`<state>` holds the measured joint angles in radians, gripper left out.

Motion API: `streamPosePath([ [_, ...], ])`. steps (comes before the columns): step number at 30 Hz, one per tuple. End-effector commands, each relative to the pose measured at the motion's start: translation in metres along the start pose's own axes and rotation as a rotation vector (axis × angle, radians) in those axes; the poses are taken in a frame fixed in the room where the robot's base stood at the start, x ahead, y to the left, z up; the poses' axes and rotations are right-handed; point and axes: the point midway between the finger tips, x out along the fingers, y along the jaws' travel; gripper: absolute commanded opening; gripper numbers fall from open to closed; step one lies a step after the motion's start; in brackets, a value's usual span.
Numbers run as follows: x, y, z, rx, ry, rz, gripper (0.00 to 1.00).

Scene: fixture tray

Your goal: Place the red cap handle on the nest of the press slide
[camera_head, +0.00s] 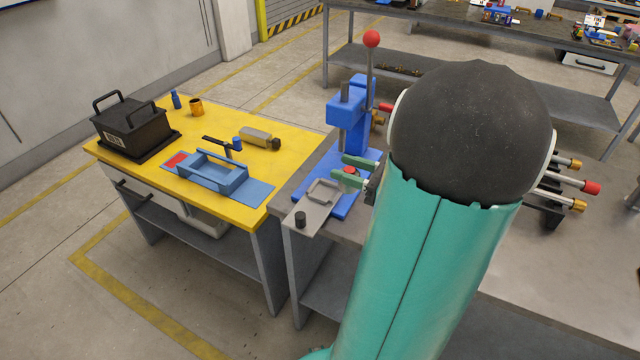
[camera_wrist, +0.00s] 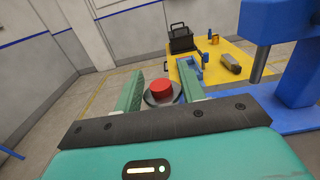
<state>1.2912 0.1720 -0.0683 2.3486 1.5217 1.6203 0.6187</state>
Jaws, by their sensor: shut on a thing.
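My gripper (camera_head: 352,170) is at the blue press (camera_head: 350,120), its green fingers reaching left just in front of the press column. It is shut on the red cap handle (camera_wrist: 160,90), which shows between the fingers in the wrist view with a dark round rim under the red top. In the head view only a small red part of the handle (camera_head: 350,169) shows between the fingertips. The press slide (camera_head: 318,208) is a grey plate with a raised frame as its nest (camera_head: 325,192) and a black knob at its near end. The handle appears above and beyond the nest's far side; the exact gap is unclear.
The press lever with a red ball (camera_head: 371,39) stands upright behind my gripper. Red and brass-tipped rods stick out at right.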

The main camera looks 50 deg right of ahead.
Motion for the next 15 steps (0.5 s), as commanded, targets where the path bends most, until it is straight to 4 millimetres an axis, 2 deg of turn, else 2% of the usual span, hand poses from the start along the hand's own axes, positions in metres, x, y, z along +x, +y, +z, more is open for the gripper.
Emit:
streamPosePath([
  [10,0.06,-0.046,-0.035,0.003,-0.002,0.003,0.12],
  [15,0.081,-0.061,-0.066,0.005,-0.001,0.003,0.12],
])
